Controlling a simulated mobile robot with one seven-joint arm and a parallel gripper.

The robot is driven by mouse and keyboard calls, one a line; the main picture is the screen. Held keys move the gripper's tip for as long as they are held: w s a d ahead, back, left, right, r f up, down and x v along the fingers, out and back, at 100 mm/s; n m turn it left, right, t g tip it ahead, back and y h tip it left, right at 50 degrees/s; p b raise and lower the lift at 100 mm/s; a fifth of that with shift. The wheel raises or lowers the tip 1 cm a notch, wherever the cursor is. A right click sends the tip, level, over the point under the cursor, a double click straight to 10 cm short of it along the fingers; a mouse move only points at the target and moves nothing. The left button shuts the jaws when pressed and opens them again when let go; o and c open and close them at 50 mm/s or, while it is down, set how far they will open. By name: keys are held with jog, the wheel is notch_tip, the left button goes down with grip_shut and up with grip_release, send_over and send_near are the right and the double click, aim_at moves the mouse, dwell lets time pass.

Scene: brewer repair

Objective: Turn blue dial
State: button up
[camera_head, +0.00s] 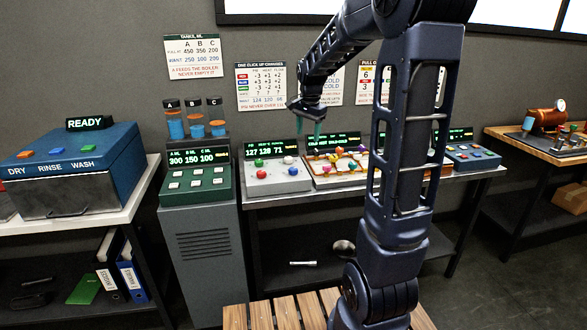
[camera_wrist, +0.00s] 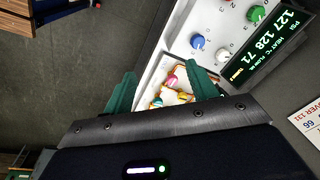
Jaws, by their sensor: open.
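The blue dial (camera_head: 293,172) is a small round knob on the white control panel (camera_head: 262,188), among red, green and white knobs. In the wrist view the blue dial (camera_wrist: 197,41) shows on the white panel (camera_wrist: 181,44), beyond and to the right of my fingers. My gripper (camera_head: 308,128) hangs above and behind the consoles, apart from the dial. In the wrist view my gripper (camera_wrist: 160,71) has its two green fingers spread wide, with nothing held between them. The panel display (camera_head: 265,152) reads 127 128 71.
A tray of small coloured parts (camera_head: 340,161) stands right of the panel. A green console (camera_head: 194,186) with several white buttons is to the left, below bottles. A blue box (camera_head: 70,150) marked DRY, RINSE, WASH is farther left. Wall posters (camera_head: 261,86) hang behind.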

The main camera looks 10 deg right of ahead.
aim_at(293, 169)
jog(key=w+a+f+m+g, duration=0.2)
jog(key=w+f+m, duration=0.3)
jog(key=w+f, duration=0.8)
jog(key=shift+m, duration=0.3)
jog(key=f, duration=0.3)
jog(key=w+f, duration=0.1)
jog(key=f, duration=0.2)
jog(key=w+f, duration=0.1)
jog(key=f, duration=0.2)
jog(key=c, duration=1)
